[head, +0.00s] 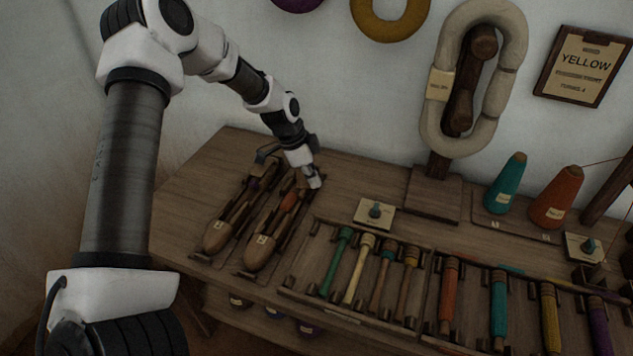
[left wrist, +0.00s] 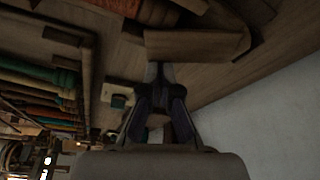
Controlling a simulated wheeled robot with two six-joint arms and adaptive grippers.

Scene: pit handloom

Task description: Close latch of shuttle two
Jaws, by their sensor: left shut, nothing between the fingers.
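Two boat-shaped wooden shuttles lie side by side at the left of the table in the head view, the left shuttle (head: 218,234) and the right shuttle (head: 261,251). Each has a small pale tag near its front end; I cannot read the numbers surely. An orange winding shows inside the right shuttle. My left gripper (head: 315,182) is shut and empty, just right of that shuttle's far end. In the left wrist view its fingertips (left wrist: 159,72) are together, close to a brown wooden piece (left wrist: 200,46); contact cannot be told. No latch is clearly visible. My right gripper is out of view.
A rack (head: 335,308) of coloured bobbins lies right of the shuttles. A pale plate with a knob (head: 375,212) sits behind it. A wooden stand (head: 434,196) holds a cream hank farther back. Teal (head: 507,182) and orange (head: 557,197) cones stand at right. Bare tabletop lies behind the gripper.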

